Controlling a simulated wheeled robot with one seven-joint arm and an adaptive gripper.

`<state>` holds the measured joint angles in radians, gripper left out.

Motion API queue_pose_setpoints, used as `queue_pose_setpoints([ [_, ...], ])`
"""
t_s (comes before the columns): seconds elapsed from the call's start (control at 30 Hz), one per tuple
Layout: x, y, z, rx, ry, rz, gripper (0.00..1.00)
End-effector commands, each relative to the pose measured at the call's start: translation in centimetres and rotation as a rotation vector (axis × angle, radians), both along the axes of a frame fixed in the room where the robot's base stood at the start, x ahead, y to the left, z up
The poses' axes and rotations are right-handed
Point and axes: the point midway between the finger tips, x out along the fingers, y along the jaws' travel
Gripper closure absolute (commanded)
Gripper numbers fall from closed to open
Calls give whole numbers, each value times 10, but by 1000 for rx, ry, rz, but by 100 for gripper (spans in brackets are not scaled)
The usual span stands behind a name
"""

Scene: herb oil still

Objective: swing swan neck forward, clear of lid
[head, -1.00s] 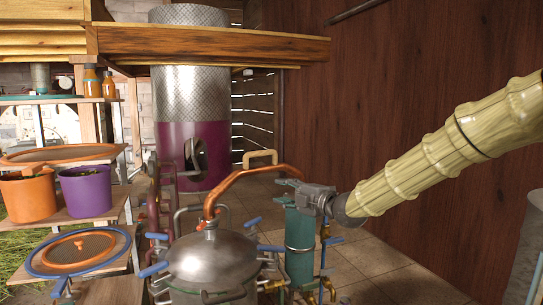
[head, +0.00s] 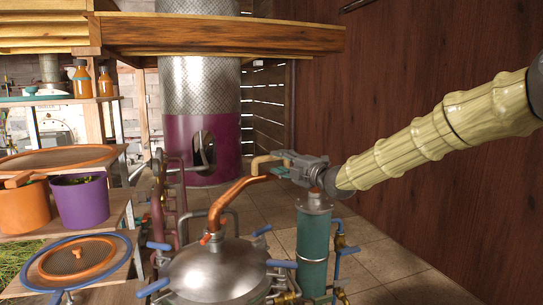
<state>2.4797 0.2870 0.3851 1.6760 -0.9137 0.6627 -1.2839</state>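The copper swan neck (head: 229,197) rises from the round metal still lid (head: 215,268) and bends right. Its far stretch passes behind my gripper (head: 267,175). A bit of copper shows above the teal upright cylinder (head: 313,235), just under the gripper body; I cannot tell for sure that it is the neck's end. My gripper comes in from the right, with its teal-tipped fingers pointing left at the neck's upper run. The fingertips overlap the neck in the picture. Whether they touch or clasp it is not clear.
Blue-handled clamps (head: 153,287) stand around the lid. Purple and orange pots (head: 79,200) and sieves fill the shelves at left. A wooden beam (head: 220,36) hangs above. A dark wooden wall (head: 430,180) stands at right. Tiled floor (head: 375,255) is open beyond the cylinder.

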Motion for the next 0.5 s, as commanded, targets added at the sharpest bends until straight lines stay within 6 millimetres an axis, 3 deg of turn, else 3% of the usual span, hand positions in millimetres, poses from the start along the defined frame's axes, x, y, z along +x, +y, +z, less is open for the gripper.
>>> queue_pose_setpoints([
  [0.2, 19, 17, 5, 0, -1, 0, 60],
  [0.5, 31, 29, 4, 1, -2, 2, 60],
])
